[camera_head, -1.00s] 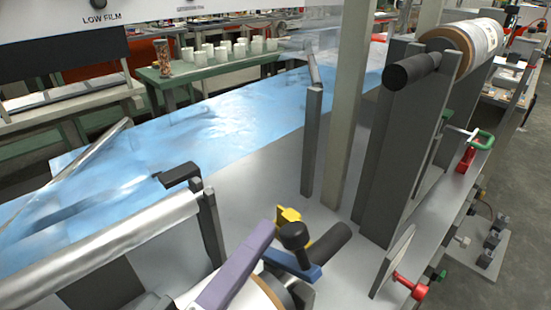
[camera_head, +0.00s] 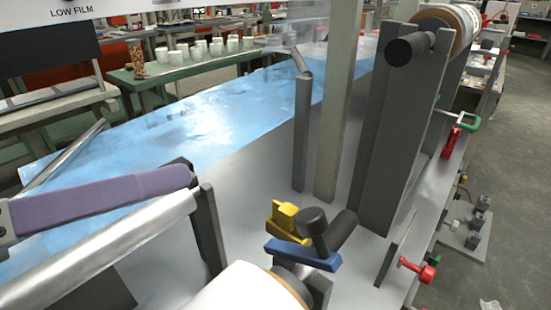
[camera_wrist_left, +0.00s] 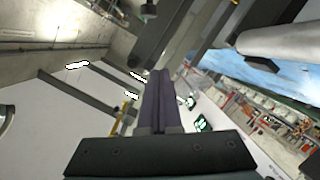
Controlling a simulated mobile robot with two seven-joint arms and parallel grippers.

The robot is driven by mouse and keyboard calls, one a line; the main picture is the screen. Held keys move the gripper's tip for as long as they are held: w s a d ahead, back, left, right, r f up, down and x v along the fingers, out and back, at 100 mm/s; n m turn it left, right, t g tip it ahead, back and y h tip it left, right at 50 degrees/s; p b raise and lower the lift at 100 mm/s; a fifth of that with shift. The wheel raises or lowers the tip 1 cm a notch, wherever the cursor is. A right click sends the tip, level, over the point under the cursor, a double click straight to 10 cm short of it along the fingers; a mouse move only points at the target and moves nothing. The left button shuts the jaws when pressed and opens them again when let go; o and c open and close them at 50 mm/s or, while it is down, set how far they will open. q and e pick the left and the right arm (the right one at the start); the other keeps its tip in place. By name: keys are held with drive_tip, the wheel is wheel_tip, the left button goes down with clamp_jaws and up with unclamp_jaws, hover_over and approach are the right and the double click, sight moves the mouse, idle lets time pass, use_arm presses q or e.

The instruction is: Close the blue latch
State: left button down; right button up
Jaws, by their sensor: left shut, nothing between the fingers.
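The blue latch (camera_head: 300,256) is a blue bar at the lower middle of the head view, over the end of a white film roll (camera_head: 245,292). A yellow bracket (camera_head: 287,221) stands just behind it, and a dark knob (camera_head: 312,221) rises beside the bracket. I cannot tell whether the bar is engaged with the bracket. My left gripper (camera_head: 188,178), with purple fingers, is at the left, above a silver roller and apart from the latch. In the left wrist view its fingers (camera_wrist_left: 159,85) are pressed together, empty. My right gripper is not in view.
Dark posts (camera_head: 301,135) and a pale upright (camera_head: 333,130) stand behind the latch. The silver roller (camera_head: 130,235) crosses the lower left. Blue film (camera_head: 190,130) runs behind. A red clamp (camera_head: 418,268) is on the right edge. The grey surface right of the latch is partly clear.

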use_arm(q)
drive_tip(key=w+d+f+m+g, duration=0.1)
drive_tip(key=w+d+f, duration=0.3)
drive_tip(key=d, duration=0.5)
drive_tip(key=shift+w+f+m+h, duration=0.15)
drive_tip(key=shift+f+m+h, duration=0.2)
drive_tip(key=shift+f, duration=0.3)
